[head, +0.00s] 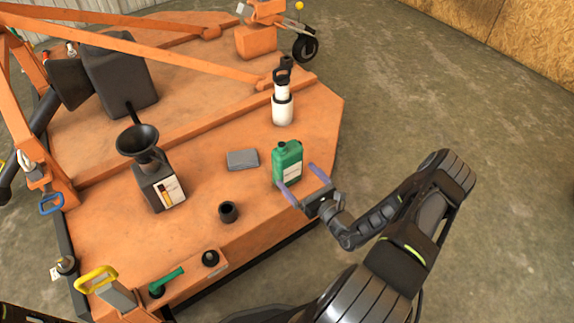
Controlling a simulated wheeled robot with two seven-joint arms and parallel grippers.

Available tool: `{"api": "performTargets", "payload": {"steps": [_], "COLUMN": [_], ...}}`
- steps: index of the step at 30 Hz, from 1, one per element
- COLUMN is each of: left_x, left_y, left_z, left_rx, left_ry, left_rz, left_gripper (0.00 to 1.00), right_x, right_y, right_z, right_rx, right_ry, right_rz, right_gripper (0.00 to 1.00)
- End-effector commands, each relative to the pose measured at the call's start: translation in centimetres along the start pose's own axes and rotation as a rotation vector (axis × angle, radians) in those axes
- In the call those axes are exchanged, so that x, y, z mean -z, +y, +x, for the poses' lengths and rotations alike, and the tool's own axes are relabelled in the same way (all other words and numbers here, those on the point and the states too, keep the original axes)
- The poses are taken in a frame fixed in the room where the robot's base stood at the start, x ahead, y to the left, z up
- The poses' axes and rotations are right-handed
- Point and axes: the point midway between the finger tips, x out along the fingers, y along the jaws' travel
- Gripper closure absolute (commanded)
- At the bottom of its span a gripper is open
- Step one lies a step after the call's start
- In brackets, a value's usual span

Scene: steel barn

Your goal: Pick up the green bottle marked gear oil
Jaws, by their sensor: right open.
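The green bottle (288,160) stands upright on the orange deck (200,240), near its right edge. It has a pale label, too small to read, and a short neck on top. My right gripper (296,178) comes in from the lower right and is open. One finger is at the bottle's lower left and the other at its right, so the bottle shows between them. I cannot tell whether the fingers touch it. My left gripper does not show.
A dark jug with a black funnel (138,142) stands left of the bottle. A grey block (242,159) and a small black cup (228,211) lie nearby. A white lantern-like container (282,105) stands behind. Orange bars cross the deck's back. Concrete floor at right is clear.

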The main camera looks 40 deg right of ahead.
Motion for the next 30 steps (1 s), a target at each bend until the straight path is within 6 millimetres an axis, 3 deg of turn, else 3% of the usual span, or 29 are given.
{"api": "performTargets", "payload": {"steps": [4,15,24,30], "left_x": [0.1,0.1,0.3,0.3], "left_y": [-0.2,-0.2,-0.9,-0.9], "left_z": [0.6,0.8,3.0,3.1], "left_rx": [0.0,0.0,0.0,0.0], "left_ry": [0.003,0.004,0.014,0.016], "left_rz": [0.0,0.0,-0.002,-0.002], "left_gripper": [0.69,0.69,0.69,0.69], "right_x": [0.1,0.1,0.3,0.1], "right_y": [0.0,0.0,-0.1,-0.2], "right_z": [1.5,2.0,6.0,6.8], "right_rx": [-0.002,-0.002,-0.002,-0.002], "right_ry": [-0.001,-0.001,-0.002,0.0], "right_rz": [-0.001,0.0,0.0,0.001], "right_gripper": [0.0,0.0,0.0,0.0]}}
